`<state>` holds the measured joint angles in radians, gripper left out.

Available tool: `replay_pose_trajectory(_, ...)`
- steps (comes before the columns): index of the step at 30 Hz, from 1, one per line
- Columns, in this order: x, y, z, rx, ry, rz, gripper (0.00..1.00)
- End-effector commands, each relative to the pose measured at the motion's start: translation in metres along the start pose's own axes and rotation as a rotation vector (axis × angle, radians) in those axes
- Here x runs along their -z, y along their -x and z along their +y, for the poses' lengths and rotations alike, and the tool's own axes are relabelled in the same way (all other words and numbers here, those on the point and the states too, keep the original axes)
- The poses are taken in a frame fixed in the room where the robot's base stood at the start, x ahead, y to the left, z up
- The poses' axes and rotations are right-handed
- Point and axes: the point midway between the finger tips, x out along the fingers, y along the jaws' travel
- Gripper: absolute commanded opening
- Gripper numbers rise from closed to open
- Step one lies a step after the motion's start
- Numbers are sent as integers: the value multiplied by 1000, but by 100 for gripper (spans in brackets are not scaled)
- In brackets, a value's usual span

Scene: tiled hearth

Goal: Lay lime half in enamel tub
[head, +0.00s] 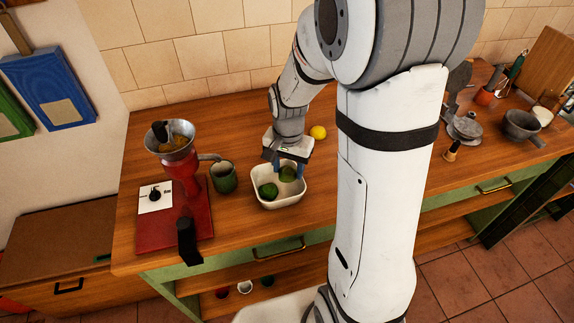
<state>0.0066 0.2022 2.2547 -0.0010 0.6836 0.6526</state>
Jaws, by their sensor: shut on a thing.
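The white enamel tub (294,199) stands on the wooden counter near its front edge, left of my arm. My gripper (288,172) points down over the tub's back right part. It is shut on a green piece (287,175), which looks like the lime half, at or just inside the tub's rim. I cannot tell whether it touches the tub floor. Another dark green fruit (268,191) lies in the tub's left part. The cut face of the held piece is not clearly visible.
A green mug (223,177) stands close left of the tub, beside a red grinder (181,170). A yellow lemon (318,132) lies behind the tub. A grey mortar (521,125) and utensils stand at the right. The counter (240,232) is clear in front of the mug.

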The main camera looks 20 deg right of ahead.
Motion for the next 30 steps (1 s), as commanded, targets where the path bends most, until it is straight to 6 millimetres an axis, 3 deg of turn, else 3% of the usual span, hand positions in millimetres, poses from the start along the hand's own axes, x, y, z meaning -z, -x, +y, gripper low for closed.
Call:
replay_pose_trajectory(10, 0, 0, 0, 0, 1, 0, 22)
replay_pose_trajectory(11, 0, 0, 0, 0, 1, 0, 50)
replay_pose_trajectory(19, 0, 0, 0, 0, 1, 0, 72)
replay_pose_trajectory(26, 0, 1, -1, 0, 2, 0, 73)
replay_pose_trajectory(30, 0, 11, -1, 1, 2, 2, 73)
